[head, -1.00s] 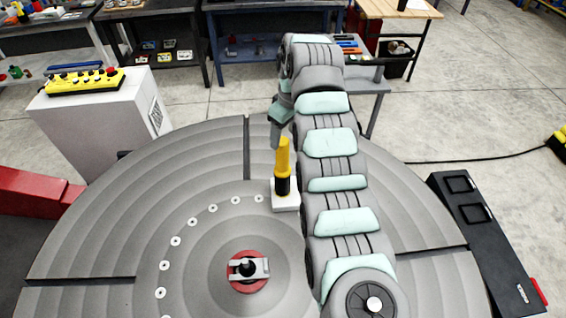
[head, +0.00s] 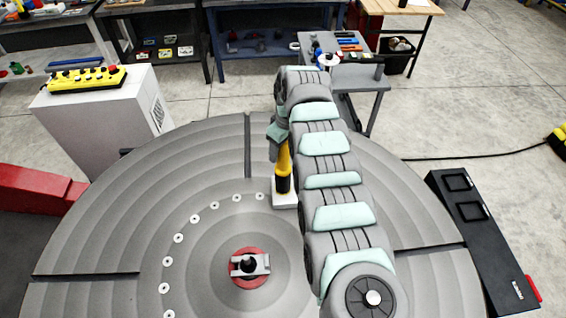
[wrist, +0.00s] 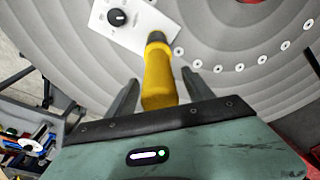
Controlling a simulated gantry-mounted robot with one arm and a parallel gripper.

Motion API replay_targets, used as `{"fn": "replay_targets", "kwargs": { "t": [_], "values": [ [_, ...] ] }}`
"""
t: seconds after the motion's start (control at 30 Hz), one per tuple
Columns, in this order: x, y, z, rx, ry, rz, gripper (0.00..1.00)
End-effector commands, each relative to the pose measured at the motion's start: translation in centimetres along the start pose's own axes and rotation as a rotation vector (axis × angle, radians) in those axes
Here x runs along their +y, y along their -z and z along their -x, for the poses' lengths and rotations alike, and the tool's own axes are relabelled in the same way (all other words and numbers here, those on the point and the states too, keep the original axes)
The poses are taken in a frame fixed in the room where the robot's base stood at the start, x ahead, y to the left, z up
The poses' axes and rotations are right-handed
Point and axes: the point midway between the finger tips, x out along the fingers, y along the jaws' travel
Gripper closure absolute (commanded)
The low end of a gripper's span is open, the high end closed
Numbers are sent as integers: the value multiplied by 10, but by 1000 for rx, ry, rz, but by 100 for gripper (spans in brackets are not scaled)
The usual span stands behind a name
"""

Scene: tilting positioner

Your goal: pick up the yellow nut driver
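The yellow nut driver (head: 284,160) stands upright in a white block (head: 285,199) on the grey disc. It has a yellow handle and a black lower part. My gripper (head: 276,146) is at the top of the handle, partly hiding it. In the wrist view the yellow nut driver (wrist: 158,78) lies between the two fingers of my gripper (wrist: 160,84). The fingers are open, with a visible gap on each side of the handle. The white block (wrist: 140,22) shows beyond it, with a black round part on it.
The large grey disc (head: 190,165) carries an arc of several white washers and a red-ringed clamp (head: 249,266) at its centre. A yellow control box (head: 85,79) sits on a white cabinet at left. A grey cart (head: 358,77) with tools stands behind my arm.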

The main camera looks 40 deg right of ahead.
Motion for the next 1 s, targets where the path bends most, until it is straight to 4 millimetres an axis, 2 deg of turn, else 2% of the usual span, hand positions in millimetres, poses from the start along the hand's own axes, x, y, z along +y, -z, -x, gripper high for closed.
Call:
{"fn": "replay_targets", "kwargs": {
  "t": [0.07,0.7,1.0],
  "values": [
    [0,0,0,0,0,0,47],
    [0,0,0,0,0,0,99],
    [0,0,1,1,0,0,100]
  ]
}}
